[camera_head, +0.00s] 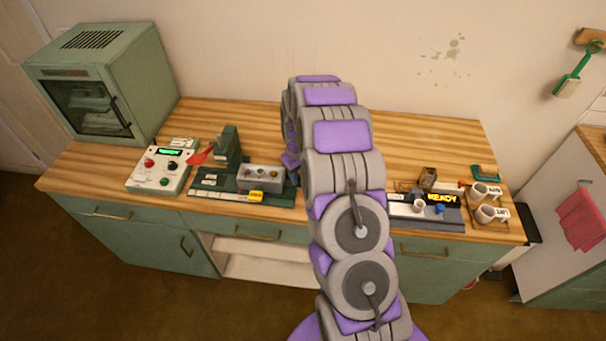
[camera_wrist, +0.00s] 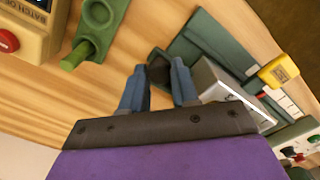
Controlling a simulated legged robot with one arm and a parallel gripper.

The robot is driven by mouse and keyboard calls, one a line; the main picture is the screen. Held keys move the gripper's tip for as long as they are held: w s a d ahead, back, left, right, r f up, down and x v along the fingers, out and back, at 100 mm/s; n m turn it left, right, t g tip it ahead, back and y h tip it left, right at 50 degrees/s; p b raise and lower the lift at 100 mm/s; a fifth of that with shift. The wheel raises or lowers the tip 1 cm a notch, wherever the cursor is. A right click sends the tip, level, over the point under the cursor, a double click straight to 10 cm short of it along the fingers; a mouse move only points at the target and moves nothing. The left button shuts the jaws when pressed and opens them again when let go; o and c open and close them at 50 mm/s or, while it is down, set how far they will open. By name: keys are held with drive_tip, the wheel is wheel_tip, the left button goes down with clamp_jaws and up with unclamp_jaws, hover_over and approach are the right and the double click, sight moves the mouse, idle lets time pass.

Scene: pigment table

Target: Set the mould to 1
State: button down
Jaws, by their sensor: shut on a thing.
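The green press station (camera_head: 228,185) stands left of my arm in the head view, with a grey mould block (camera_head: 260,178) on its base and a yellow tag (camera_head: 256,196) at the front. In the wrist view the grey block (camera_wrist: 222,82), the green base (camera_wrist: 205,38) and the yellow tag (camera_wrist: 278,71) lie right of my gripper. My gripper (camera_wrist: 158,72) has its blue fingers either side of a dark knob (camera_wrist: 158,66) at the end of the base and is shut on it. The knob is hidden in the head view; any number on its setting cannot be read.
A control box (camera_head: 160,170) with a lit display and a green oven (camera_head: 105,85) stand at the left. A station marked READY (camera_head: 440,200) and mugs (camera_head: 487,213) are at the right. A green fixture with a peg (camera_wrist: 85,50) stands left of my gripper.

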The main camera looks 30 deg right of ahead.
sight(279, 174)
drive_tip(key=w+a, duration=0.1)
drive_tip(key=a, duration=0.1)
drive_tip(key=w+a, duration=0.1)
drive_tip(key=a, duration=0.1)
drive_tip(key=w+a+p, duration=0.1)
drive_tip(key=w, duration=0.1)
drive_tip(key=shift+a, duration=0.4)
drive_tip(key=shift+s+d, duration=0.1)
drive_tip(key=c, duration=1)
unclamp_jaws()
drive_tip(key=shift+d, duration=0.15)
drive_tip(key=shift+o, duration=0.7)
drive_tip(key=shift+r, duration=0.1)
wheel_tip(279, 174, up, 17)
drive_tip(key=p, duration=0.1)
drive_tip(key=shift+p, duration=0.3)
